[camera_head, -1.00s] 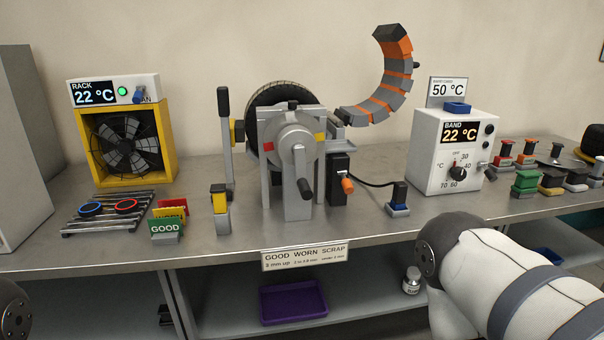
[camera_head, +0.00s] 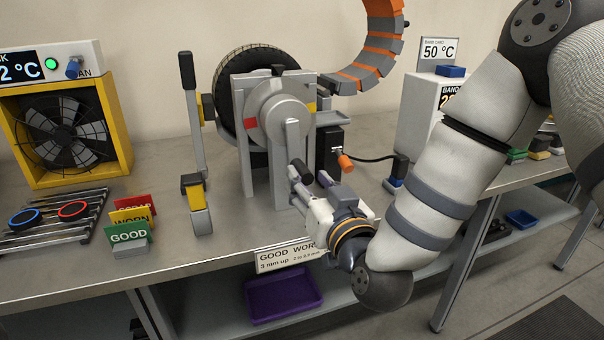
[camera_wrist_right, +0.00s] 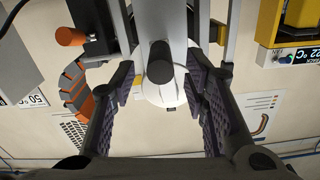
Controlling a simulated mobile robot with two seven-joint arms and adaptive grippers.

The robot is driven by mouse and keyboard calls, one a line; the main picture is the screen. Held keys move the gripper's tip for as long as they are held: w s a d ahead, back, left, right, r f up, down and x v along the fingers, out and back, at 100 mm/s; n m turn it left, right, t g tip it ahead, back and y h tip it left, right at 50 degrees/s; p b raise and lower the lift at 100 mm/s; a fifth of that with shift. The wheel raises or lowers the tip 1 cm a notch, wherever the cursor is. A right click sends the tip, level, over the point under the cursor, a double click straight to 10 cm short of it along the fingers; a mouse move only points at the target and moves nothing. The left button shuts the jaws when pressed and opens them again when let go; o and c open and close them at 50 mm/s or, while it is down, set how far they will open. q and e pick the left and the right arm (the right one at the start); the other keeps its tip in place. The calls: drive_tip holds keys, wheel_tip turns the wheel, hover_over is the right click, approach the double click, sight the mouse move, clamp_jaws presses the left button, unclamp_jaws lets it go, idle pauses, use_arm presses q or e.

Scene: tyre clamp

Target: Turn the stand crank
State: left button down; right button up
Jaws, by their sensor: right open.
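The stand crank (camera_head: 293,143) is a grey arm on the round hub (camera_head: 284,108) of the tyre stand, and it hangs down. Its black handle (camera_head: 301,171) sticks out toward me at the lower end. My right gripper (camera_head: 311,184) is at the handle, with its fingers pointing at the stand. In the right wrist view the handle (camera_wrist_right: 160,62) shows end-on between the two spread fingers, with a gap on each side. My right gripper (camera_wrist_right: 158,82) is open there. The tyre (camera_head: 232,72) stands behind the hub. My left gripper is not in view.
An orange-tipped black box (camera_head: 330,148) with a cable sits close right of the crank. Sorting cards (camera_head: 130,228) and a rack (camera_head: 55,222) lie left.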

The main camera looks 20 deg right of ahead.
sight(303, 173)
drive_tip(key=shift+w+a+f, duration=0.1)
drive_tip(key=shift+w, duration=1.8)
clamp_jaws()
